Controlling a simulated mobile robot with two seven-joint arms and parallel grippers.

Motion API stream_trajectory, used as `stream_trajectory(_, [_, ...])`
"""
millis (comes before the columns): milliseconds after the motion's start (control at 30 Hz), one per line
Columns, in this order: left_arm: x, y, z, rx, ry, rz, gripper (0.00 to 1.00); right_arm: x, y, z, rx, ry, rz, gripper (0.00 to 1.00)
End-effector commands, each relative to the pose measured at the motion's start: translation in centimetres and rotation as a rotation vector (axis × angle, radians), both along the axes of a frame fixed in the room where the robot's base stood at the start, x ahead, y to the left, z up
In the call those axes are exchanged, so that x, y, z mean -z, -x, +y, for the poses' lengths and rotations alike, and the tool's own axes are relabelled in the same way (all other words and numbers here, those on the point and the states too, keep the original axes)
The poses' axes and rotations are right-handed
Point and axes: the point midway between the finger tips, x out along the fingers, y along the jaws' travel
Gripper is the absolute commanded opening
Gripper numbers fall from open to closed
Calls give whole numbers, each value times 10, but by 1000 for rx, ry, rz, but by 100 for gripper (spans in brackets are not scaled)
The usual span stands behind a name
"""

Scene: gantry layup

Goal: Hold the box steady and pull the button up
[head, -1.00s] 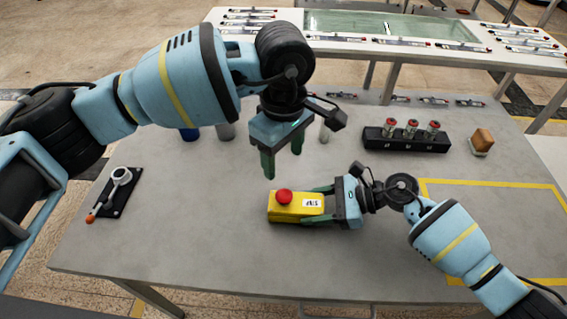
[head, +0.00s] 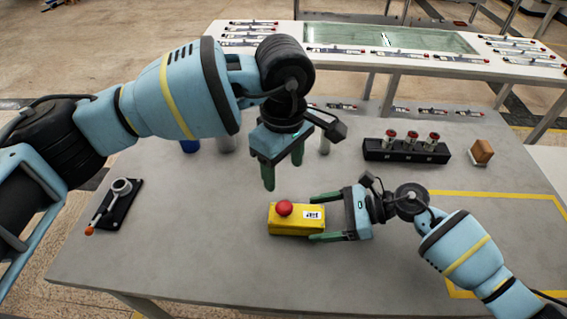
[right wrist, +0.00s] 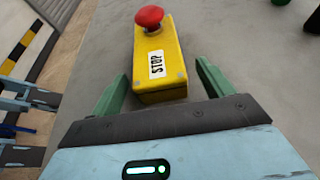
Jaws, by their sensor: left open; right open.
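The yellow box (head: 297,228) lies on the grey table, with a STOP label on its right part. The red button (head: 285,208) stands on its left part; both also show in the right wrist view, as the box (right wrist: 158,62) and the button (right wrist: 149,17). My left gripper (head: 283,174) is open and empty, pointing down above and behind the box. My right gripper (head: 312,218) is open at the box's right end. In the right wrist view its fingers (right wrist: 160,85) stand either side of the box's near end, with gaps on both sides.
A black block with several red-topped pieces (head: 406,151) stands at the back right, beside an orange-brown block (head: 481,151). A lever on a black plate (head: 117,206) is at the left. Cylinders (head: 226,143) stand behind my left arm. The table front is clear.

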Motion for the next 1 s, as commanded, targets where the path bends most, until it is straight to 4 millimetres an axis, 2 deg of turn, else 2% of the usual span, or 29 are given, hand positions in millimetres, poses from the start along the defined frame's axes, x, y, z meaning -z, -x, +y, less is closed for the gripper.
stream_trajectory(300, [0, 0, 0, 0, 0, 0, 60, -24, 0, -60, 2, 4, -1, 80])
stream_trajectory(500, [0, 0, 0, 0, 0, 0, 60, -34, 0, -84, 0, 2, 1, 80])
stream_trajectory(700, [0, 0, 0, 0, 0, 0, 60, -38, 0, -92, 0, 1, -1, 80])
stream_trajectory(1000, [0, 0, 0, 0, 0, 0, 60, -38, 0, -93, 0, 0, -1, 80])
